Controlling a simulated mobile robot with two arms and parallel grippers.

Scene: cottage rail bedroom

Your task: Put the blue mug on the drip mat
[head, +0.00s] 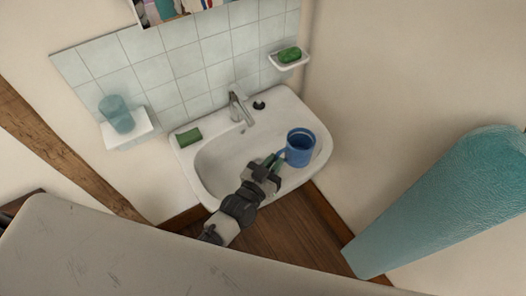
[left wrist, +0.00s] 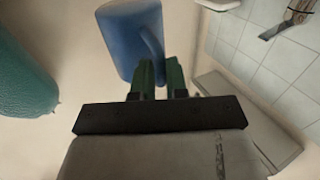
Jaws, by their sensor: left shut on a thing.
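The blue mug (head: 300,147) is over the right part of the washbasin, upright or nearly so, its open top towards the head camera. My left gripper (head: 274,163) is shut on its handle side. In the left wrist view the mug (left wrist: 133,38) is beyond the green fingertips (left wrist: 158,76), with its handle between or right at them. Whether the mug touches the basin, I cannot tell. I cannot make out a drip mat for certain in either view. My right gripper is not in view.
The white washbasin (head: 208,160) has a tap (head: 236,104), a small black thing (head: 259,105) and a green block (head: 189,136) on its rim. A glass (head: 116,114) stands on a wall shelf (head: 130,136). Green soap (head: 290,55) lies in a dish. A teal thing (head: 440,205) stands right.

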